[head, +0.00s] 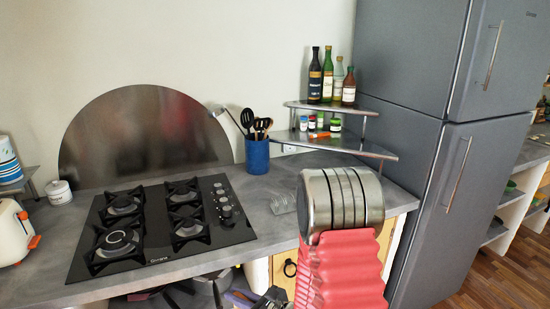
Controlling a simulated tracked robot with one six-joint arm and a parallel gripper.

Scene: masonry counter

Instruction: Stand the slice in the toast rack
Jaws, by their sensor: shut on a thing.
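A small, pale wire-like shape that looks like the toast rack (283,201) stands on the grey counter, right of the hob and just left of my arm. Its slots are too faint to make out, and my arm may hide part of its right side. My arm, with a ribbed steel joint and a red bellows sleeve, rises in front of the counter at the right. I cannot make out my gripper's fingertips. No slice of toast can be seen. A dark part at the bottom edge is too cut off to identify.
The black gas hob (160,226) fills the counter's middle. A blue utensil pot (257,155) and a corner shelf (345,144) with bottles and jars stand behind. A toaster (14,232) is at the far left, a grey fridge (409,100) at the right. Bare counter surrounds the rack.

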